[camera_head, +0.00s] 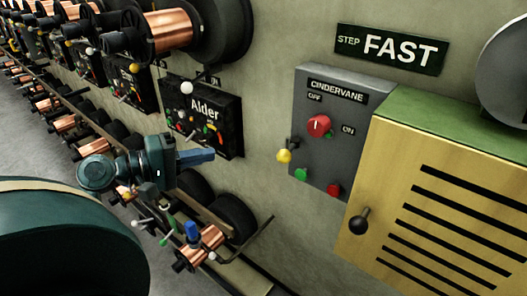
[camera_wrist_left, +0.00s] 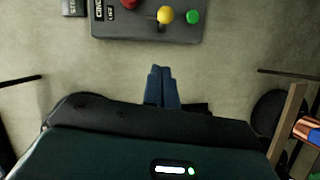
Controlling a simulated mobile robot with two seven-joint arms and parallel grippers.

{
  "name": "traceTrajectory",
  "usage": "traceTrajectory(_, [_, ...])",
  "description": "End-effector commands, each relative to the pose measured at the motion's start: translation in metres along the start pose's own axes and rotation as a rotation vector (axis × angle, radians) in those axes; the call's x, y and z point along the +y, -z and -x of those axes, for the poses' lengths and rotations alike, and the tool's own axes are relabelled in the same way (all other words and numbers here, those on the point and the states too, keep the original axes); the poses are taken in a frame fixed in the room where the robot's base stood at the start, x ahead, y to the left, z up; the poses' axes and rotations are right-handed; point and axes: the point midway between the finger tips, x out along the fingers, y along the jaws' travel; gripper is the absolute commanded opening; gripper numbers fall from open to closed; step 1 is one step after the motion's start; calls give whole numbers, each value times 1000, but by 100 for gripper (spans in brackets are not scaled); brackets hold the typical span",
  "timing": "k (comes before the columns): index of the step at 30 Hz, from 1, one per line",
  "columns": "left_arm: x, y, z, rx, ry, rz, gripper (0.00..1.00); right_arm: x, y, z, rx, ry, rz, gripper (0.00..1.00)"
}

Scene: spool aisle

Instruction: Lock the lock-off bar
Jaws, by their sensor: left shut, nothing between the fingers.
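A grey switch box (camera_head: 328,130) labelled CINDERVANE hangs on the wall. It carries a red rotary knob (camera_head: 319,125) between the OFF and ON marks, a yellow ball (camera_head: 284,156) on a short dark lever at its left edge, a green button (camera_head: 301,175) and a red button (camera_head: 334,190). No part is labelled as the lock-off bar; I cannot tell for sure which it is. My left gripper (camera_head: 212,154) is shut and empty, left of the box and apart from it. In the left wrist view its blue fingers (camera_wrist_left: 161,70) point toward the yellow ball (camera_wrist_left: 165,15).
A yellow slatted cabinet (camera_head: 440,190) with a black knob (camera_head: 359,220) stands right of the box. A black Alder panel (camera_head: 205,112) is behind my left gripper. Copper spools (camera_head: 165,35) and rails line the left. Bare wall lies between my fingers and the box.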

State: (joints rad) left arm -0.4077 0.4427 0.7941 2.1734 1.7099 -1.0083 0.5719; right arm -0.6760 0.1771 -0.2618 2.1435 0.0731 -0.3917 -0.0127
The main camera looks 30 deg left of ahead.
Motion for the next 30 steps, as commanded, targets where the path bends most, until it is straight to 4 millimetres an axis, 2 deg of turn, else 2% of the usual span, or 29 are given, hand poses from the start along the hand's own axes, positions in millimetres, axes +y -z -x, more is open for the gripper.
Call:
traceTrajectory(5, [2,0,-15,0,-2,-1,0,0,2,1,-1,-1,5,36])
traceTrajectory(18, [4,-1,-105,-1,-3,-1,0,0,12,9,-10,-9,31,36])
traceTrajectory(24, [2,-22,-122,1,-1,1,0,0,14,11,-18,-11,48,36])
traceTrajectory(30, [0,-28,-128,2,0,-1,0,1,9,10,-32,-12,53,36])
